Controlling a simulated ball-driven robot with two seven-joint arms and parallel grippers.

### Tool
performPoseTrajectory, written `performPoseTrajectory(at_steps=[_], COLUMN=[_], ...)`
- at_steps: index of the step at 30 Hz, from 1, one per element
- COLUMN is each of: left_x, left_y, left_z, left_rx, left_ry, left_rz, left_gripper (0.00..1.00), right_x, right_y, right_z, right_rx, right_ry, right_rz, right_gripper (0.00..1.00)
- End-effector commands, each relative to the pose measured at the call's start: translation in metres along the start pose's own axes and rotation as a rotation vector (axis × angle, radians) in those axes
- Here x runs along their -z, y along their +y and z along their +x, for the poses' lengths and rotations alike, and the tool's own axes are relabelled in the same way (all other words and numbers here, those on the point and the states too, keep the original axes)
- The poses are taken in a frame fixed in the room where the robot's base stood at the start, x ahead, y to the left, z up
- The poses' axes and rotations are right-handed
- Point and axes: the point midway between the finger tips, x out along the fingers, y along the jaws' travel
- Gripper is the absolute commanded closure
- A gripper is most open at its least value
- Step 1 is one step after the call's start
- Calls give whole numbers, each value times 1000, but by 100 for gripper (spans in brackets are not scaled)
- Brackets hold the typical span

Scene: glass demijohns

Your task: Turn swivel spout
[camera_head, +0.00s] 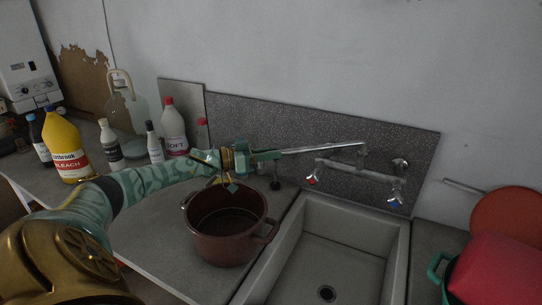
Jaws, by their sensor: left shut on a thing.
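The swivel spout (318,147) is a long thin metal pipe on the wall tap (352,172), which has a red-marked and a blue-marked handle. The spout points left from the tap, over the counter side of the sink (340,245). My left gripper (276,155) is shut on the spout near its free left end. The jaws and wrist hide that end. The gripper is above and behind a brown pot (228,249) on the counter. My right gripper is not in view.
Bottles, including yellow bleach (66,148) and a white bottle (173,128), stand left behind my arm with a glass demijohn (126,110). A red item (495,268) and an orange-red round lid (506,215) are at right. The sink basin is empty.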

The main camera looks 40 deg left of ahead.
Motion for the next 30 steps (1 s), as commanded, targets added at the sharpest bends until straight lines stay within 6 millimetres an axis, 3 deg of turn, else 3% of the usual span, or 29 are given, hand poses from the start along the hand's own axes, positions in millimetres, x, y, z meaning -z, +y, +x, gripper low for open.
performPoseTrajectory(at_steps=[1, 2, 3, 4, 12, 16, 30], left_x=[-2, -2, -2, -2, -2, -3, -2], left_y=[-1, -1, -1, -1, 0, -1, -1], left_z=[0, 0, 0, 0, -1, -11, -115], left_rx=[3, 3, 3, 3, 2, 3, 4], left_ry=[-4, -4, -4, -4, -3, -5, -12], left_rz=[0, 0, 0, 0, 1, 1, -2], left_gripper=[100, 74, 63, 59, 59, 59, 59], right_x=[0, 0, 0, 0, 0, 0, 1], right_y=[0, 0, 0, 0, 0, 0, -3], right_z=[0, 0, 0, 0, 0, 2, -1], right_rx=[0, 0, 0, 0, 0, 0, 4], right_ry=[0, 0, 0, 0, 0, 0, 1], right_rz=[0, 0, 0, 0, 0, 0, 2], right_gripper=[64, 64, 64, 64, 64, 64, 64])
